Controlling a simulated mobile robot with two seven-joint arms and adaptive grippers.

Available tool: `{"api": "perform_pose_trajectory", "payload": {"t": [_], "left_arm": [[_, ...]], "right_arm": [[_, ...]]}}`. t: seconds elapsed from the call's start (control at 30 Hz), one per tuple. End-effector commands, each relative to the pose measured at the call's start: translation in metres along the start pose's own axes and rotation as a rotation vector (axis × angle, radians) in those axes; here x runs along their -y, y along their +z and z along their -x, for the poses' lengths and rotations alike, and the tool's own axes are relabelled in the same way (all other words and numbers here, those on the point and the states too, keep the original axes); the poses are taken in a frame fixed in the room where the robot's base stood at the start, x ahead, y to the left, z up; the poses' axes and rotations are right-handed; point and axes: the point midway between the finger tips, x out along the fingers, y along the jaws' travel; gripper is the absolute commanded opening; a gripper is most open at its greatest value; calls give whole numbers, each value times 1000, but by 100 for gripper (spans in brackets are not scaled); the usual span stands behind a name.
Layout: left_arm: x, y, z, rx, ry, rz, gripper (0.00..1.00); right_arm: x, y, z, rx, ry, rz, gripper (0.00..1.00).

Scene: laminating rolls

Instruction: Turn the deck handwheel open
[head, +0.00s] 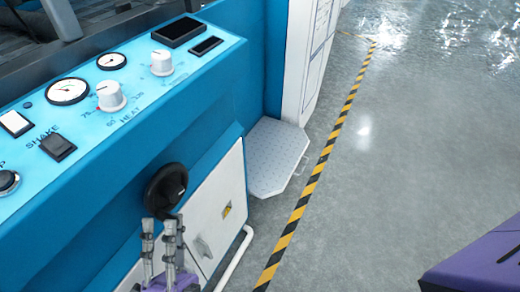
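The black deck handwheel (166,187) is on the lower blue front of the machine, left of centre. It is round with a dark hub and is seen at a slant. My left gripper (162,222) is just below it, with grey fingers pointing up and a purple body at the bottom edge. A gap shows between its fingers, and the fingertips overlap the wheel's lower edge in the picture. I cannot tell whether they touch it.
Above the wheel is a light blue control panel (75,120) with dials, knobs and switches. A white cover (213,213) and a white pipe (236,258) are right of the gripper. A grey step plate (267,158) stands beyond. Open floor lies past the yellow-black tape (312,180).

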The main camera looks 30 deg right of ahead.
Motion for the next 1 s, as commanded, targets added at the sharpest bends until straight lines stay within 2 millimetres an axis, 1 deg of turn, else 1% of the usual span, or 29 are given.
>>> {"api": "perform_pose_trajectory", "payload": {"t": [0.03,0.17,0.3,0.4,0.5,0.63,0.83,0.87,0.9,1.0], "left_arm": [[0,0,4,1,2,0,33],[-1,1,20,3,4,0,33],[-1,0,45,2,5,0,33],[-1,0,60,2,4,1,33],[-1,0,69,1,2,1,33],[-1,0,74,0,2,1,33],[0,0,75,0,1,0,33],[0,0,75,0,1,0,30],[0,0,75,0,1,1,25],[0,6,76,-1,-10,2,24]], "right_arm": [[2,-13,-5,-25,-5,2,40],[2,-13,-4,-24,-5,4,40],[2,-13,-4,-24,-6,5,40],[2,-13,-4,-24,-6,6,40],[2,-13,-4,-24,-6,6,40],[1,-12,-4,-22,-5,6,40],[1,-9,-2,-17,-4,6,40],[1,-9,-2,-16,-4,6,40],[1,-7,-2,-14,-4,6,40],[0,-1,-3,-5,-3,5,40]]}}
